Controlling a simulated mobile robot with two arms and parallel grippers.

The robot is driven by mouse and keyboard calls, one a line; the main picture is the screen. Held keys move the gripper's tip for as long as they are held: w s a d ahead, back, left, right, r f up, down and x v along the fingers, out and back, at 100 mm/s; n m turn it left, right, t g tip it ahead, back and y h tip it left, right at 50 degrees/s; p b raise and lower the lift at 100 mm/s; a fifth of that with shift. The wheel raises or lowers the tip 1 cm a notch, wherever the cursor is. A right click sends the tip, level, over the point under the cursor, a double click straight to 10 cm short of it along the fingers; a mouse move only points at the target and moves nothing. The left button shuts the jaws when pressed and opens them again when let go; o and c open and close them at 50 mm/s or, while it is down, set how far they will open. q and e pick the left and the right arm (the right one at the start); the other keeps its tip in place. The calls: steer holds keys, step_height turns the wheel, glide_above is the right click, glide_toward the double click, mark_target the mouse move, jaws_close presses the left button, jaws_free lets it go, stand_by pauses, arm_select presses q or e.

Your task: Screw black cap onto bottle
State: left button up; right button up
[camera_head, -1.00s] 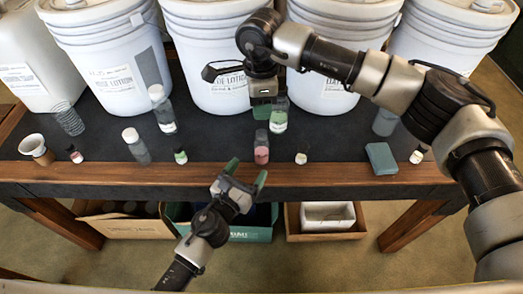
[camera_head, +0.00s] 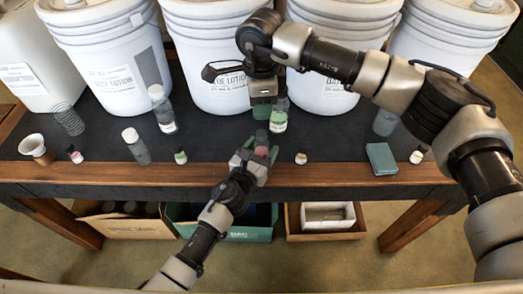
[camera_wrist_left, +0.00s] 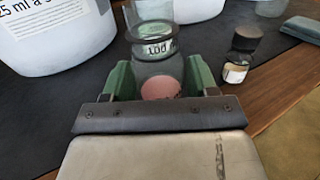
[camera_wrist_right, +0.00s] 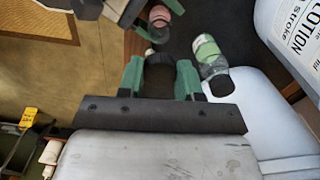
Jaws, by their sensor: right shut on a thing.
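The bottle (camera_head: 261,138) is small and see-through with a pink part, and stands near the table's front edge. In the left wrist view the bottle (camera_wrist_left: 160,72) is between the green fingers of my left gripper (camera_wrist_left: 160,88), which are spread on either side of it. The left gripper (camera_head: 258,158) also shows in the head view, low at the table edge. My right gripper (camera_head: 264,108) is above and behind the bottle. In the right wrist view the right gripper (camera_wrist_right: 160,82) is shut on the black cap (camera_wrist_right: 160,72). The bottle (camera_wrist_right: 160,15) shows beyond it.
A green-labelled bottle (camera_head: 279,118) stands close behind. A small bottle (camera_head: 301,158) stands to the right, a teal box (camera_head: 381,158) farther right. White buckets (camera_head: 207,60) line the back. Several bottles stand at left. Boxes (camera_head: 126,226) sit below the table.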

arm_select(q)
jaws_close()
arm_select(e)
steer(key=shift+f, duration=2.45)
steer(key=shift+f, duration=0.1)
steer(key=shift+f, duration=0.8)
steer(key=shift+f, duration=0.55)
